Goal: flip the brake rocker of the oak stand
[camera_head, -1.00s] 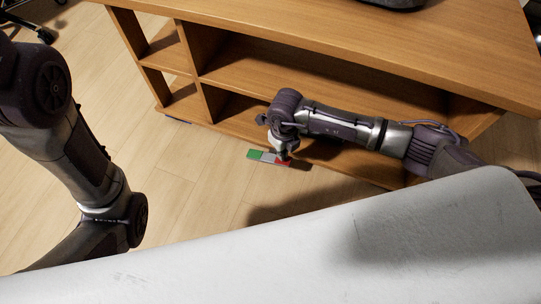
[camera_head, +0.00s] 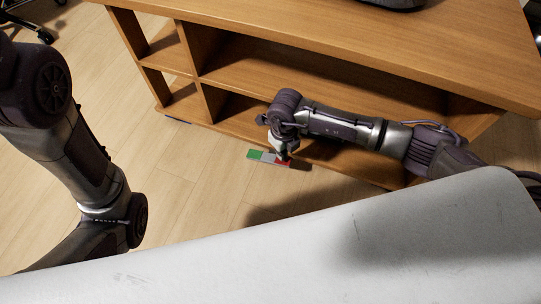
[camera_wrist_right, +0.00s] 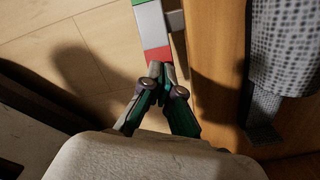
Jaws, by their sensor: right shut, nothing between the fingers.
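The brake rocker (camera_head: 268,157) is a small flat strip low at the front of the oak stand (camera_head: 330,55), with a green end, a grey middle and a red end. My right gripper (camera_head: 283,156) is shut and empty, pointing down at the red end. In the right wrist view the rocker's grey part (camera_wrist_right: 152,26) and red end (camera_wrist_right: 159,54) show just beyond the closed fingertips (camera_wrist_right: 161,70). The tips overlap the red end's edge; I cannot tell whether they press on it. My left gripper is out of view.
A white surface (camera_head: 300,245) fills the front of the head view. The stand has open shelves, empty where visible. Bare wood floor (camera_head: 200,190) lies left of the rocker. A chair base (camera_head: 42,30) stands at the far left.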

